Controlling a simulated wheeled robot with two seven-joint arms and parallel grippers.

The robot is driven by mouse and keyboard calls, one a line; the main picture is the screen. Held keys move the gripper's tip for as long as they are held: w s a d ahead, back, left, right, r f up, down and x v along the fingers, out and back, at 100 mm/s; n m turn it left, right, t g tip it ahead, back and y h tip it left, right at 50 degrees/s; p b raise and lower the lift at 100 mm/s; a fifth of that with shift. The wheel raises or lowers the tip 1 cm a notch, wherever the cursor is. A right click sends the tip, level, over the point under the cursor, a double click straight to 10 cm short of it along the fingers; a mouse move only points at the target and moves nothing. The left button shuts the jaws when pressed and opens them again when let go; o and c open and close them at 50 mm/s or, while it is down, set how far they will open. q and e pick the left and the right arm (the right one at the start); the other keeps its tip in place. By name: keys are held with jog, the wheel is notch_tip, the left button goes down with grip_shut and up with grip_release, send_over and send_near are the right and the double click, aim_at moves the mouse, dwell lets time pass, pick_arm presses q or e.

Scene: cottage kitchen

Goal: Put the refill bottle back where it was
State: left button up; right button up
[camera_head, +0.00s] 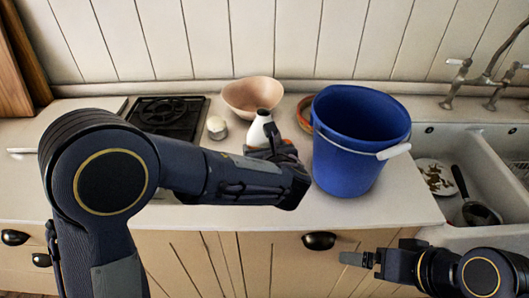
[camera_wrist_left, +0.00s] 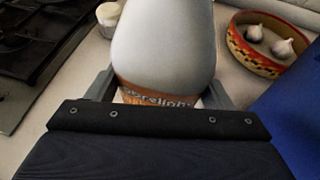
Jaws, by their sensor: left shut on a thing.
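The refill bottle (camera_head: 262,130) is white with a narrow neck and looks upright over the counter, left of the blue bucket. In the left wrist view the bottle (camera_wrist_left: 163,45) is a large pale body with an orange lettered label low on it. My left gripper (camera_head: 284,150) is shut on the bottle, with one finger on each side near the label. The arm hides the bottle's base, so I cannot tell whether it touches the counter. My right gripper (camera_head: 358,259) is low in front of the cabinets, away from the bottle; its jaw opening is unclear.
A blue bucket (camera_head: 345,160) stands close right of my left gripper. Behind are a pinkish bowl (camera_head: 251,97) and a patterned dish (camera_wrist_left: 250,52) with garlic. A small white jar (camera_head: 217,128) and black hob (camera_head: 172,114) lie left. The sink (camera_head: 480,150) holds a plate and pan.

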pick_arm(q)
jog(key=shift+f, duration=0.75)
jog(key=shift+f, duration=0.2)
jog(key=o, duration=1.2)
jog(key=shift+r, duration=0.2)
jog(key=v, duration=1.2)
jog(key=shift+b, duration=0.4)
